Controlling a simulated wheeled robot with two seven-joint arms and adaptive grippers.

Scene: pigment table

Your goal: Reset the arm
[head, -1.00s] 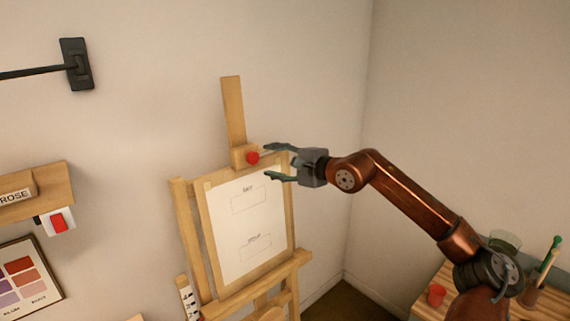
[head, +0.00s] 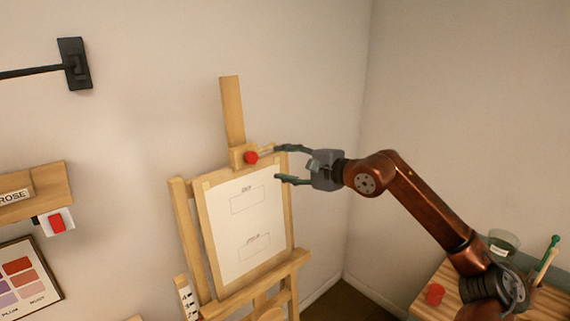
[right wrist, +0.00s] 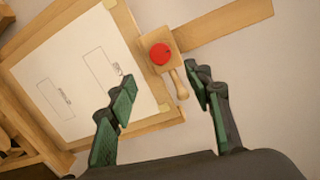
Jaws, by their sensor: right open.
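My right gripper (head: 277,164) is open and empty in front of the upper right of the wooden easel (head: 182,225). Its two green-padded fingers also show in the right wrist view (right wrist: 165,110), spread apart with nothing between their pads. A red knob (head: 251,157) sits on a wooden block at the top of the easel, left of the fingertips. In the right wrist view the red knob (right wrist: 161,54) lies beyond the fingers, with a small wooden peg (right wrist: 178,83) beside it. My left gripper is not in view.
A white sheet (head: 243,225) with two outlined boxes is on the easel. A wooden table (head: 425,308) at lower right holds a red object (head: 434,294), a glass jar (head: 503,241) and a green-tipped brush (head: 550,255). A shelf (head: 50,187) and a red switch (head: 57,223) are on the left wall.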

